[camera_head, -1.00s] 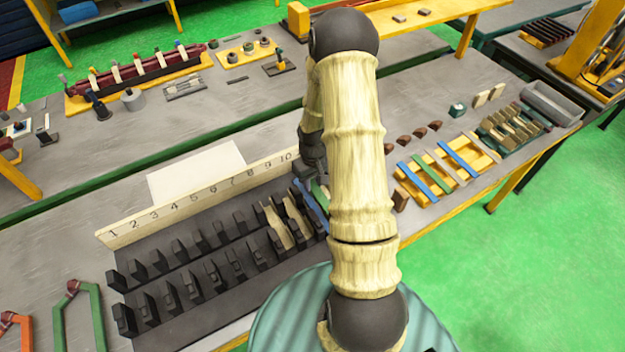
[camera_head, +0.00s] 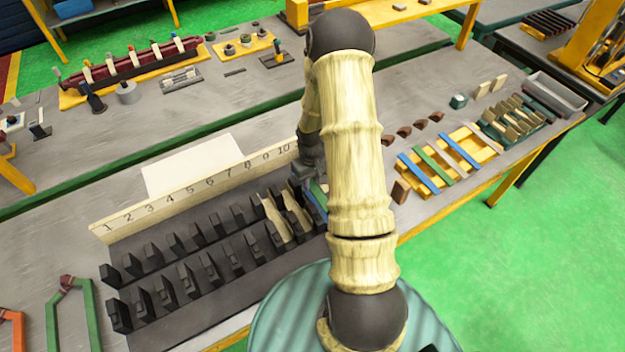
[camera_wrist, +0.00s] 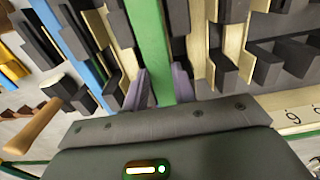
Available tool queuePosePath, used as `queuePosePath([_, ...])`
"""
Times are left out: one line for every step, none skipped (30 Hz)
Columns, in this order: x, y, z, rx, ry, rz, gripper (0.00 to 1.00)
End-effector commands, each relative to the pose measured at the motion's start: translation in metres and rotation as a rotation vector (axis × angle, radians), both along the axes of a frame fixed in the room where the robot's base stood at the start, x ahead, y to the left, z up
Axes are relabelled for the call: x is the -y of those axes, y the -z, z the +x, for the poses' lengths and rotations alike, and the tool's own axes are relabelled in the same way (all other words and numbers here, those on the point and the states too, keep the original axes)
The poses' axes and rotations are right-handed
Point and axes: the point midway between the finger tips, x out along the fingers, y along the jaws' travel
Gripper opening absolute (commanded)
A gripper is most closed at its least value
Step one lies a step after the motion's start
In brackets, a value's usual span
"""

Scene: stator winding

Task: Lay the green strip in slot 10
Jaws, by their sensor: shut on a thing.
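A long green strip (camera_wrist: 148,45) runs up the middle of the wrist view. My gripper (camera_wrist: 161,86) is shut on its near end, one finger on each side. Dark slot blocks stand on both sides of the strip; how deep it sits between them I cannot tell. In the head view my gripper (camera_head: 306,180) is at the number 10 end of the black slotted fixture (camera_head: 225,309), mostly behind my arm. A little of the green strip shows there too (camera_head: 318,191). A blue strip (camera_wrist: 82,52) lies beside the green one in the wrist view, on its left.
Pale wooden strips (camera_head: 273,218) fill slots beside the green strip. The numbered board (camera_head: 170,205) stands along the fixture's far side. A yellow rack (camera_head: 487,153) with blue, green and pale strips is at right, near several brown wedges (camera_head: 404,132).

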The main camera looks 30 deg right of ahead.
Motion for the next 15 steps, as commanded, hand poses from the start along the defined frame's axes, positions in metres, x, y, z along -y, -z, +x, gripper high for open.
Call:
queuePosePath([0.0, -0.0001, 0.0, 0.0, 0.0, 0.0, 0.0])
queuePosePath([0.0, -0.0001, 0.0, 0.0, 0.0, 0.0, 0.0])
queuePosePath([0.0, -0.0001, 0.0, 0.0, 0.0, 0.0, 0.0])
queuePosePath([0.0, -0.0001, 0.0, 0.0, 0.0, 0.0, 0.0])
queuePosePath([0.0, 0.0, 0.0, 0.0, 0.0, 0.0, 0.0])
queuePosePath([0.0, 0.0002, 0.0, 0.0, 0.0, 0.0, 0.0])
queuePosePath([0.0, 0.0005, 0.0, 0.0, 0.0, 0.0, 0.0])
queuePosePath([0.0, 0.0007, 0.0, 0.0, 0.0, 0.0, 0.0])
queuePosePath([0.0, 0.0013, 0.0, 0.0, 0.0, 0.0, 0.0])
queuePosePath([0.0, 0.0018, 0.0, 0.0, 0.0, 0.0, 0.0])
queuePosePath([0.0, 0.0023, 0.0, 0.0, 0.0, 0.0, 0.0])
queuePosePath([0.0, 0.0032, -0.0001, 0.0, 0.0, 0.0, 0.0])
queuePosePath([0.0, 0.0038, -0.0001, 0.0, 0.0, 0.0, 0.0])
queuePosePath([0.0, 0.0046, -0.0001, 0.0, 0.0, 0.0, 0.0])
queuePosePath([0.0, 0.0056, -0.0001, 0.0, 0.0, 0.0, 0.0])
